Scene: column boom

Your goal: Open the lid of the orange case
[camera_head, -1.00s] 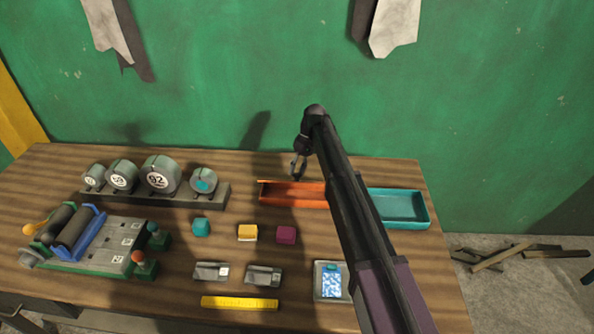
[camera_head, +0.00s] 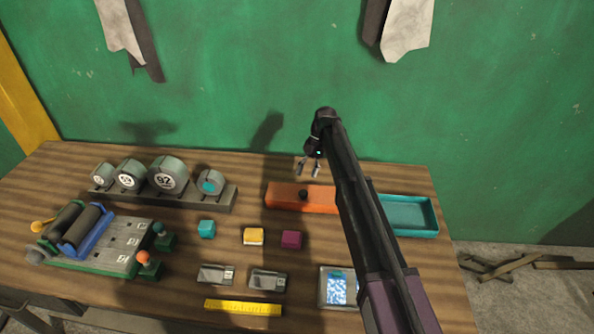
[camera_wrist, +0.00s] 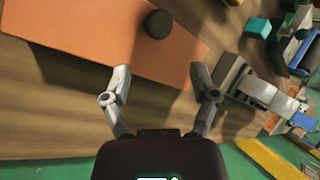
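The orange case (camera_head: 278,197) lies at the back of the table, its right part hidden behind my arm. Its flat orange top shows a round black knob (camera_head: 303,194), and the lid looks shut. In the wrist view the orange top (camera_wrist: 80,30) fills the upper left, with the black knob (camera_wrist: 157,24) near the top middle. My gripper (camera_head: 308,174) is just above and behind the case, near the knob. Its two fingers are spread apart in the wrist view (camera_wrist: 160,72) with nothing between them, and the knob lies beyond the fingertips.
A teal open tray (camera_head: 408,228) stands right of the case. Round grey weights (camera_head: 168,176) stand in a rack to the left. A green wall (camera_head: 230,90) rises behind the table.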

